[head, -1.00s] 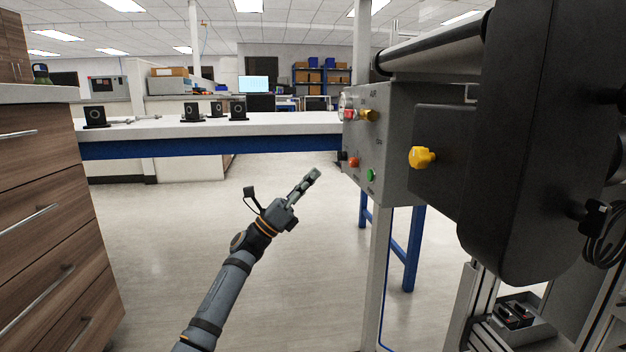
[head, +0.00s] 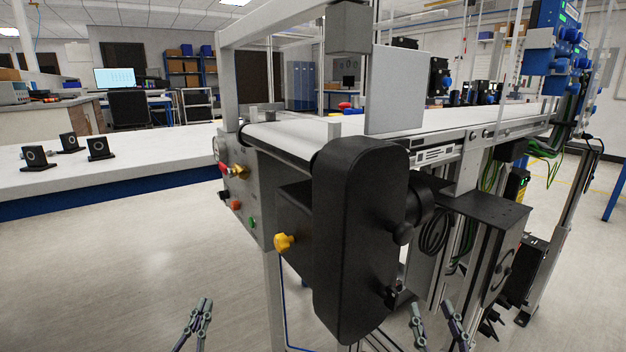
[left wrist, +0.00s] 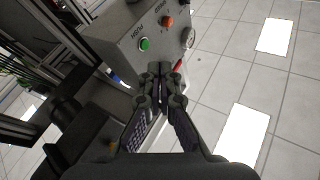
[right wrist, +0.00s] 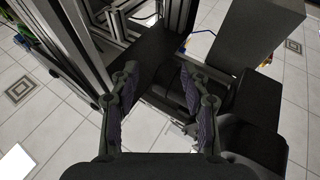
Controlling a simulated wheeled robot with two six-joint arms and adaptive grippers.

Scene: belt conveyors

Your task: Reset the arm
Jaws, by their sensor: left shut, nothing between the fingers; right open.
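My left gripper (head: 201,318) is low at the bottom of the head view, left of the conveyor's control box. Its fingers are shut and empty, and its tips come together in the left wrist view (left wrist: 160,72). My right gripper (head: 433,318) is at the bottom of the head view, in front of the conveyor's underside. Its fingers are spread apart and empty in the right wrist view (right wrist: 163,85). Most of both arms is out of the head view.
The conveyor (head: 285,135) has a black motor cover (head: 355,240), a yellow knob (head: 284,243) and a grey control box (head: 243,195) with coloured buttons. A white bench (head: 150,148) carries black blocks (head: 100,148) at the left. The floor (head: 120,270) at the lower left is clear.

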